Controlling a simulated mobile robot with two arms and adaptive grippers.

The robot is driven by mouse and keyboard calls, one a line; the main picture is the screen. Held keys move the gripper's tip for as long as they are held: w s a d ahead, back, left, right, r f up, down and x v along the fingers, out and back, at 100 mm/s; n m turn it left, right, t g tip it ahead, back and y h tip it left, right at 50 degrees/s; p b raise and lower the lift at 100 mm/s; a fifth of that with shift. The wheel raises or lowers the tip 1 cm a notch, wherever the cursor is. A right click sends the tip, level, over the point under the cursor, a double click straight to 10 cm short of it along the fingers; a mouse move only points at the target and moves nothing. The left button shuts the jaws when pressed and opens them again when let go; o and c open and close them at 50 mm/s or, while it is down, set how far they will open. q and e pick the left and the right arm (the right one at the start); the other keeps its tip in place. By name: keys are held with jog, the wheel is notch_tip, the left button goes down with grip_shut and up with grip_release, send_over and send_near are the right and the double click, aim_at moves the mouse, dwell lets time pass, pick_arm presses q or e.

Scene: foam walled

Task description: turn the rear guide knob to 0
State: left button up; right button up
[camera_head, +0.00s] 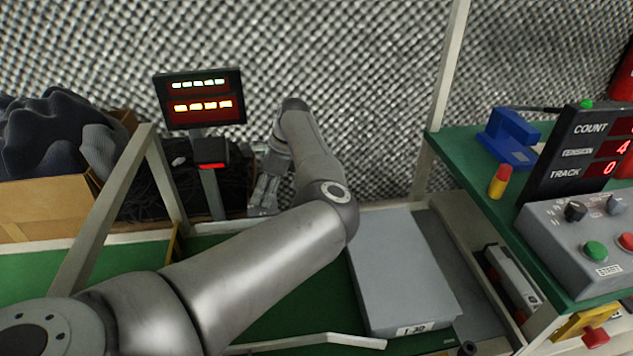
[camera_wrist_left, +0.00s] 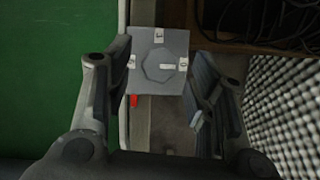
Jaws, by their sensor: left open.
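The rear guide knob (camera_wrist_left: 155,68) is a grey, many-sided knob on a square grey plate (camera_wrist_left: 177,42) in the left wrist view. Small white labels sit at the plate's top, left and right; their figures are too small to read surely. A white mark on the knob lies to the right of its middle, towards the right label. My left gripper (camera_wrist_left: 164,100) is open, with one finger on each side of the plate and nothing between them gripped. In the head view my left gripper (camera_head: 264,190) points down at the back; the knob is hidden there.
A display post (camera_head: 200,100) stands left of my left gripper, beside a cardboard box (camera_head: 45,205) with dark foam. A grey case (camera_head: 400,270) lies right of my arm. A control box (camera_head: 585,240) and a count display (camera_head: 570,150) stand on the right bench. Cables (camera_wrist_left: 285,22) lie near the plate.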

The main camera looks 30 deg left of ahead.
pick_arm(q)
jog(key=v, duration=0.4)
jog(key=shift+w+d+p, duration=0.1)
jog(key=shift+d+p, duration=0.2)
jog(key=shift+p, duration=0.05)
jog(key=w+d, duration=0.6)
jog(key=d, duration=0.3)
jog(key=shift+d+p, duration=0.2)
jog(key=shift+p, duration=0.1)
pick_arm(e)
notch_tip(320, 180, up, 2)
pick_arm(q)
jog(key=shift+f, duration=0.15)
